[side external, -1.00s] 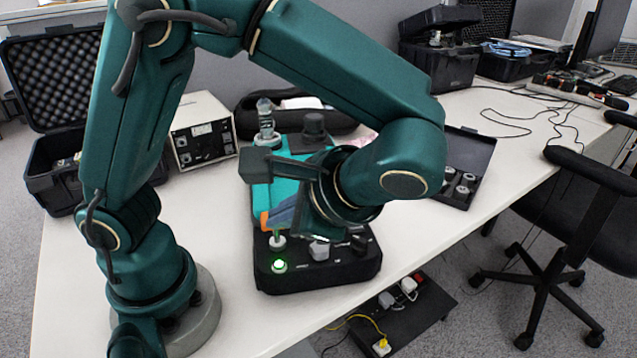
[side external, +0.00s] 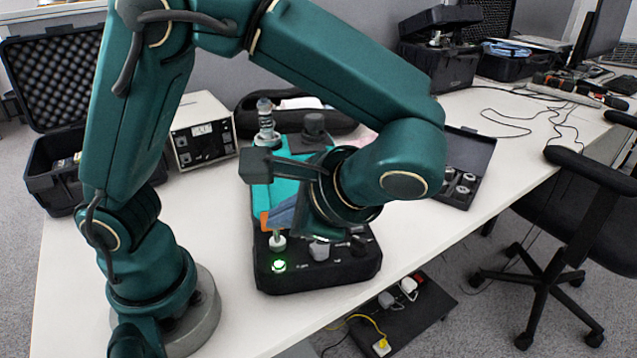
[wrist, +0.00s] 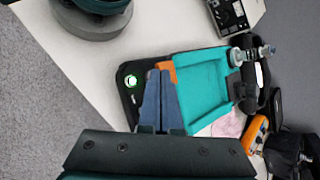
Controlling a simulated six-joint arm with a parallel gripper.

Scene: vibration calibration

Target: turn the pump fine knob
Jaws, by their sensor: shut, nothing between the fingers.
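The pump unit (side external: 300,280) is a black box on the white table with a teal top. Its front panel has a lit green button (side external: 279,266), a small pale knob (side external: 277,241), a grey knob (side external: 319,250) and a dark knob (side external: 358,243). I cannot tell from labels which is the fine knob. My gripper (side external: 279,222) is shut and empty, with blue-grey fingers just above the panel near the pale knob. I cannot tell whether they touch it. In the wrist view the fingers (wrist: 158,76) hide the knobs, and the green button (wrist: 131,81) shows beside them.
A clear-topped metal fitting (side external: 266,122) and a dark cylinder (side external: 314,127) stand at the unit's back. A white instrument box (side external: 203,130) is left, and an open case of small parts (side external: 463,165) right. Bare table (side external: 225,270) lies left of the unit.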

